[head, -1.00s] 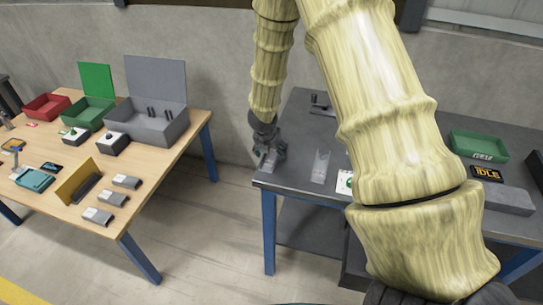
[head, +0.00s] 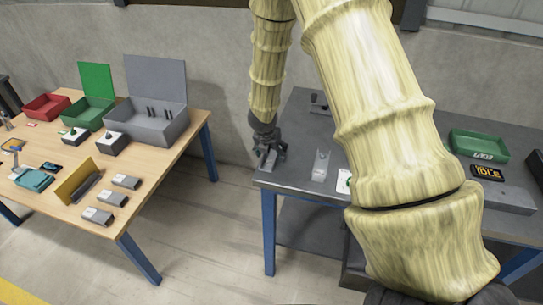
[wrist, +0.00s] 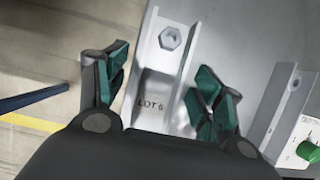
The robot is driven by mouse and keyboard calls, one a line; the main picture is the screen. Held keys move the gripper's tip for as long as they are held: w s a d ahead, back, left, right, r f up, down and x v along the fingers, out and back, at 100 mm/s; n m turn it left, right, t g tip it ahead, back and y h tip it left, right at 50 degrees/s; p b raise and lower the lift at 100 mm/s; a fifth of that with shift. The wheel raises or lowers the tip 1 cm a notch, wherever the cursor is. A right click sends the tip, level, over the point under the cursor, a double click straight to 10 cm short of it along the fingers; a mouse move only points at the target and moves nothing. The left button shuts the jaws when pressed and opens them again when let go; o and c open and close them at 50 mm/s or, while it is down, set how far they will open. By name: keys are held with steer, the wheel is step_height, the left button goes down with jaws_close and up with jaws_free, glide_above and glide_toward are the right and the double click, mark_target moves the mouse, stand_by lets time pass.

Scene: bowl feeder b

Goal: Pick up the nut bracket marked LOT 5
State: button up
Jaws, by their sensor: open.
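A light metal bracket (wrist: 160,75) with a hex nut at its far end lies between the fingers of my gripper (wrist: 160,84) in the wrist view. Its label reads LOT and a digit that looks like 6, though it is small. My gripper is open, with one green-padded finger on each side of the bracket. In the head view my gripper (head: 266,152) is at the left corner of the dark table, over that bracket. A second bracket (head: 320,165) stands to the right of it and also shows at the right of the wrist view (wrist: 281,112); its label is not visible.
A wooden table (head: 150,177) with bins and blocks stands left, across a floor gap.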

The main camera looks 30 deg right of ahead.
stand_by(0.3)
steer(key=shift+s, duration=0.15)
steer(key=c, duration=1.2)
steer(key=shift+o, duration=0.2)
steer(key=shift+r, duration=0.1)
